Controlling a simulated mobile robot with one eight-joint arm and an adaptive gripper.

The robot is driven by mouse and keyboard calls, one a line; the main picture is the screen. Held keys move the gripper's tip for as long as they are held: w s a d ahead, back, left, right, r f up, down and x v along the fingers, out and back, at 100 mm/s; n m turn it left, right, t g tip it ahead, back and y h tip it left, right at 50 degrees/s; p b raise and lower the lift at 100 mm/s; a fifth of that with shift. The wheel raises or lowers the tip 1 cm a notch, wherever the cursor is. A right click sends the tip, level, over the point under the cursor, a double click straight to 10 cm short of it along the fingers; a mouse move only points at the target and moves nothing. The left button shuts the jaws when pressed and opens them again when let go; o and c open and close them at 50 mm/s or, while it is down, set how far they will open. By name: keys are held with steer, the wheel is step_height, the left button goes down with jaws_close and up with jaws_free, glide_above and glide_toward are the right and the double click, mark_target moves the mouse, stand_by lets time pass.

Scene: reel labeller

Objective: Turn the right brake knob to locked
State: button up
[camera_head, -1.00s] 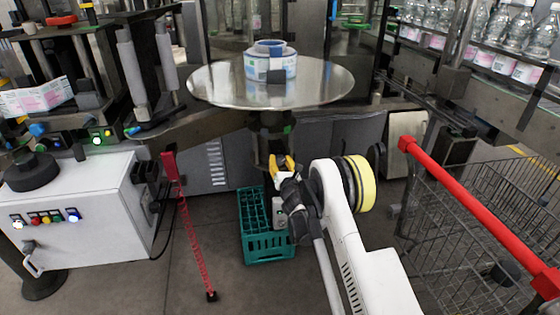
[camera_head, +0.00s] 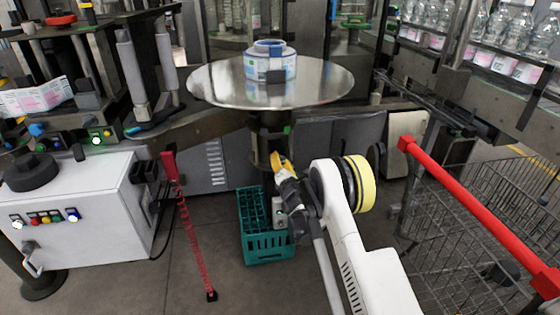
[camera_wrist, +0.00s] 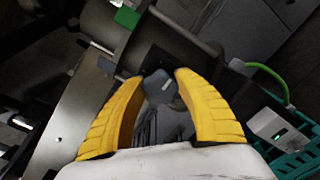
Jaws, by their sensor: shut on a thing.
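The brake knob is a small dark blue-grey knob (camera_wrist: 160,88) with a pale mark on its face, in the middle of the wrist view. It sits in front of a dark plate on a grey metal cylinder (camera_wrist: 175,42). My gripper (camera_wrist: 157,83) has its two yellow fingers on either side of the knob, closed on it. In the head view my gripper (camera_head: 281,163) is below the round steel table (camera_head: 215,88), near its column. The knob is hidden there, and I cannot read its setting.
A teal crate (camera_head: 268,246) stands on the floor below my gripper. A wire cart with a red handle (camera_head: 470,205) is on the right. A labelled reel (camera_head: 270,65) rests on the table.

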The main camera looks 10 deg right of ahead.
steer(key=m, duration=0.4)
steer(key=shift+m, duration=0.4)
steer(key=m, duration=0.3)
steer(key=shift+m, duration=0.3)
steer(key=m, duration=0.4)
steer(key=shift+f, duration=0.1)
steer(key=m, duration=1)
steer(key=shift+a+f, duration=0.1)
steer(key=m, duration=0.6)
steer(key=shift+m, duration=0.4)
